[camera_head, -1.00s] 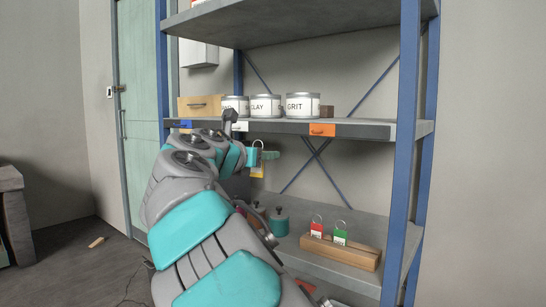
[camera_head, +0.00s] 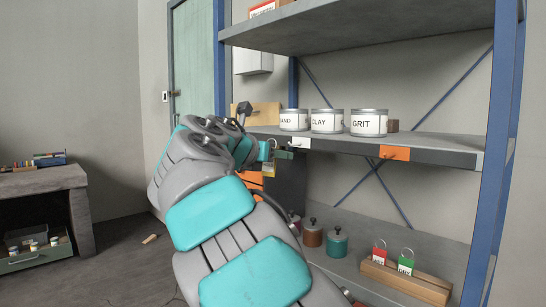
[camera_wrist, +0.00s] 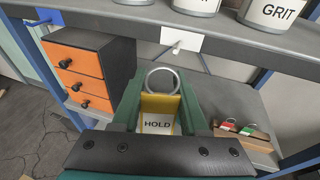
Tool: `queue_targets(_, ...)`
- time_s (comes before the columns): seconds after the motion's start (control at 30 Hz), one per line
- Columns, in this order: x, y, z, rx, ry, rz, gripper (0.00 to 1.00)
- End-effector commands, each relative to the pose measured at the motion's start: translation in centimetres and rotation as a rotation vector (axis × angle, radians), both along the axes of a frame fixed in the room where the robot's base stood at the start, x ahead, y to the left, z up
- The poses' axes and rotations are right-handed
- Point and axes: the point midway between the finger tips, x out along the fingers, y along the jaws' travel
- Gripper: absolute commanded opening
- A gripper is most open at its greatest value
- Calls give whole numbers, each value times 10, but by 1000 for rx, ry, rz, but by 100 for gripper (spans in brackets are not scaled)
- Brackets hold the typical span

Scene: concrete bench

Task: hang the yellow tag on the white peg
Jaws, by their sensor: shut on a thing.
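The yellow tag (camera_wrist: 158,104) has a white label reading HOLD and a metal ring at its top. My gripper (camera_wrist: 160,118) is shut on the tag, with a green finger on each side and the ring standing clear above. The white peg (camera_wrist: 177,47) sticks out from a white plate on the shelf's front edge, above and slightly right of the ring in the wrist view. Ring and peg look apart.
An orange peg plate (camera_head: 395,153) is farther right on the shelf edge; a blue one (camera_wrist: 45,17) is to the left. Labelled cans (camera_head: 327,121) stand above. Below are an orange-fronted drawer unit (camera_wrist: 82,72) and a wooden block (camera_head: 405,280) with red and green tags.

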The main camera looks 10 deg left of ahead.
Motion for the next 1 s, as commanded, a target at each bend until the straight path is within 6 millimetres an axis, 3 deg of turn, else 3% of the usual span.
queue_targets(1.0, 41, -31, -6, 1, 1, 1, 0)
